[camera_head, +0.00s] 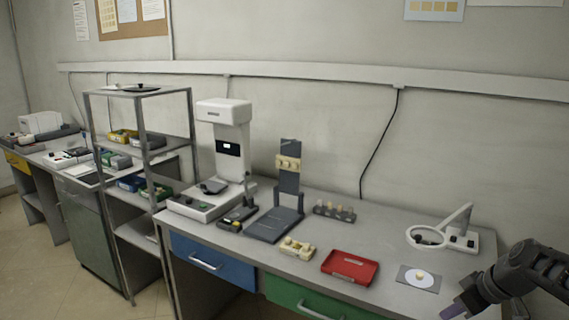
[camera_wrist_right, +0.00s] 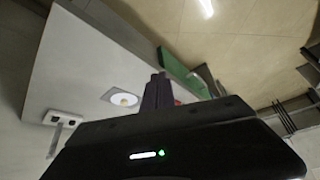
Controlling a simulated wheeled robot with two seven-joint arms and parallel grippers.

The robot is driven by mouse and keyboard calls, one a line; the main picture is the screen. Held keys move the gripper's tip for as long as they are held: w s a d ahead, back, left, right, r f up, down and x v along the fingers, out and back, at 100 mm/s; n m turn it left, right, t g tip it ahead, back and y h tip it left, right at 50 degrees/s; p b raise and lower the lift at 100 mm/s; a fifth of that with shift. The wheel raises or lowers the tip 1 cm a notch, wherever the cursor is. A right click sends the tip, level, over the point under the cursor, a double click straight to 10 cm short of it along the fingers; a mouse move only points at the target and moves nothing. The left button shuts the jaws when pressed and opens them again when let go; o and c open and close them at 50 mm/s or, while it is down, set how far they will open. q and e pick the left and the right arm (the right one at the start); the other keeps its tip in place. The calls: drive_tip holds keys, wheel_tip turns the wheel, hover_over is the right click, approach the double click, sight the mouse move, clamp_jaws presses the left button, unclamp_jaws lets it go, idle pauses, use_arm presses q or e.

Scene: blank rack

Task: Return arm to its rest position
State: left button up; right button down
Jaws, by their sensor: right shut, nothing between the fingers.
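My right gripper (camera_head: 455,311) is at the lower right of the head view, at the front right edge of the workbench, with its purple fingertips partly cut off by the frame. In the right wrist view its fingers (camera_wrist_right: 157,92) are together with nothing held between them. The bench top (camera_head: 385,293) lies to the left of the gripper. My left gripper is not in view.
A white disc on a grey plate (camera_head: 404,278) is nearest the gripper. A red tray (camera_head: 350,281), a magnifier lamp (camera_head: 461,239), a beige block (camera_head: 297,249), a dark stand (camera_head: 272,227) and a white machine (camera_head: 221,112) stand on the bench. A metal shelf (camera_head: 150,140) is further left.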

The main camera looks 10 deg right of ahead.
drive_tip(key=w+a+f+m+t+h, duration=0.1)
drive_tip(key=w+a+f+m+h, duration=0.15)
drive_tip(key=f+m, duration=0.6)
drive_tip(key=s+a+f+y, duration=0.1)
drive_tip(key=s+a+f, duration=0.1)
drive_tip(key=a+f, duration=1)
drive_tip(key=s+a+f+g+y, duration=0.1)
drive_tip(key=s+a+f+g, duration=0.1)
drive_tip(key=s+a+f, duration=0.2)
drive_tip(key=s+a+f+n+g+y+p, duration=0.1)
drive_tip(key=s+a+f, duration=0.4)
drive_tip(key=s+a, duration=0.6)
drive_tip(key=s+a+f+n+g+y, duration=0.1)
drive_tip(key=s+a+f, duration=0.3)
drive_tip(key=s+a, duration=0.4)
drive_tip(key=shift+s+f+g, duration=0.35)
drive_tip(key=shift+s+g, duration=0.45)
